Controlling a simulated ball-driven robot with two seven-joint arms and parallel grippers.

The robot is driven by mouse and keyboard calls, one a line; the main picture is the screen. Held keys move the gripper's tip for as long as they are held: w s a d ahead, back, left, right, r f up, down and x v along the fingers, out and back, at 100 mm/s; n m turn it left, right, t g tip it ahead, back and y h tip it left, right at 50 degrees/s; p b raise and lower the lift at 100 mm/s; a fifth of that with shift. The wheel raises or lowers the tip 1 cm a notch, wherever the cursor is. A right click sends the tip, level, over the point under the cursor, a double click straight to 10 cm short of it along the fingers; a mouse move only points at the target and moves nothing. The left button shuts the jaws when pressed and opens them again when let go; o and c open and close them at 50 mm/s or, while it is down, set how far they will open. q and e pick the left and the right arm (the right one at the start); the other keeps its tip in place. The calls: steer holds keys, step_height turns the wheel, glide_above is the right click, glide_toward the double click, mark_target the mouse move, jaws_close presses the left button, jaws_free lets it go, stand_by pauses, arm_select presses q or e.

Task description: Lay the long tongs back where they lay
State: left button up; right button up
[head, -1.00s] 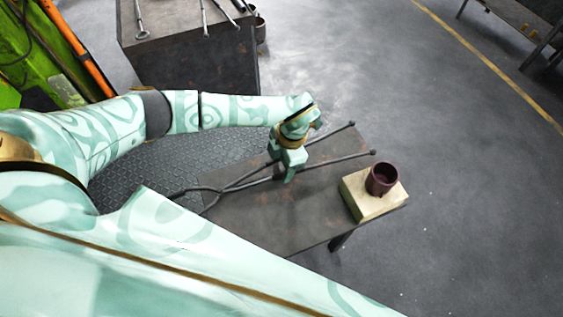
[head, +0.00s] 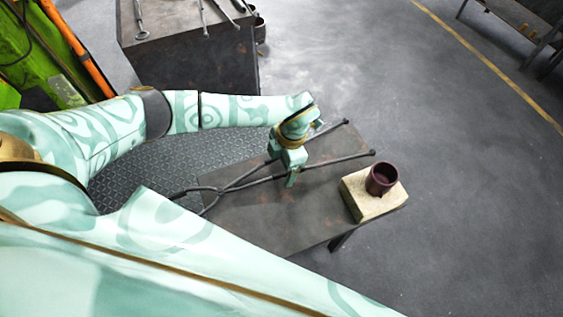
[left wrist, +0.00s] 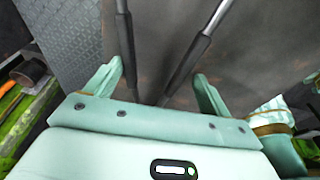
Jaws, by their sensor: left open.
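The long tongs (head: 230,184) are dark metal and lie on the low steel table (head: 270,220). Their forked jaw end points left, over the table's left edge, and their two long handles spread to the right. My left gripper (head: 292,178) is over the middle of the tongs, pointing down. In the left wrist view the left gripper (left wrist: 158,75) is open, its two fingers apart. Both legs of the tongs (left wrist: 199,47) show between the fingers; whether either finger touches a leg I cannot tell. My right gripper is not in view.
A pale block (head: 362,202) with a dark red cup (head: 381,179) on it stands at the table's right end. A dark bench (head: 190,60) with several tools is at the back left.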

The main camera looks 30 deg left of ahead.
arm_select(q)
steer(key=o, duration=0.4)
steer(key=shift+s, duration=0.1)
